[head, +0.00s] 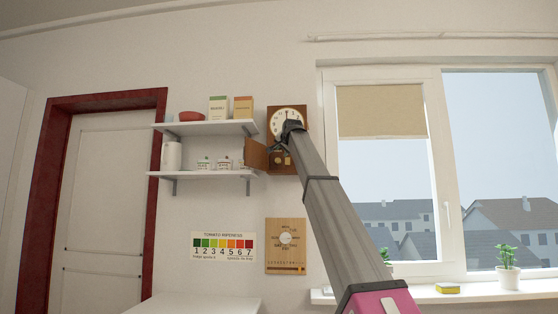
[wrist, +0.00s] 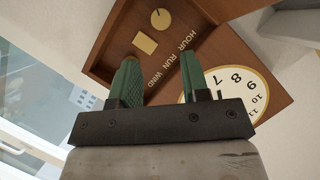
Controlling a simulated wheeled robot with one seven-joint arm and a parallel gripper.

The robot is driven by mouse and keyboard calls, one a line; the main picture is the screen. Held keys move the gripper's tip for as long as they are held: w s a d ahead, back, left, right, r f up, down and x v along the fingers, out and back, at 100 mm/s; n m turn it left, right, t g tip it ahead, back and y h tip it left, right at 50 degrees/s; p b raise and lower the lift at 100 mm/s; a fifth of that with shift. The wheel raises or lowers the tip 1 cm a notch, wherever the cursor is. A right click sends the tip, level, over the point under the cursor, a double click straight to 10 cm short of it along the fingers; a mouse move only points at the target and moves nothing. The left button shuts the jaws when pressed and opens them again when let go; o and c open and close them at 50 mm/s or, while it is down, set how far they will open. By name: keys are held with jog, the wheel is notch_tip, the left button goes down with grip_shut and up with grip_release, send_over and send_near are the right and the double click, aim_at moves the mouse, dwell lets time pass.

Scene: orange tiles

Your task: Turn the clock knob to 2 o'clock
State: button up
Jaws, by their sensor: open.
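The wooden wall clock (head: 273,113) hangs between the shelves and the window, its white dial (head: 283,117) partly behind my arm. Its small door (head: 256,154) stands open to the left. In the wrist view the dial (wrist: 246,91) is turned over, with 7 to 11 readable. A round brass knob (wrist: 161,19) with a dark mark sits on the wooden panel near a square brass plate (wrist: 145,42) and the words HOUR RUN WIND. My gripper (wrist: 160,66) is open and empty, its green fingers apart in front of this panel. The knob is beyond the fingertips, apart from them. The dial's hands are unclear.
Two white shelves (head: 212,127) with boxes, a red bowl and small pots are left of the clock. A wooden board (head: 285,262) and a ripeness chart (head: 223,246) hang below. The window (head: 385,170) is at the right, with a potted plant (head: 508,268) on its sill.

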aim_at(278, 160)
jog(key=x, duration=1)
jog(key=shift+w+a, duration=0.2)
jog(key=shift+w, duration=0.15)
jog(key=shift+c, duration=0.2)
jog(key=c, duration=0.6)
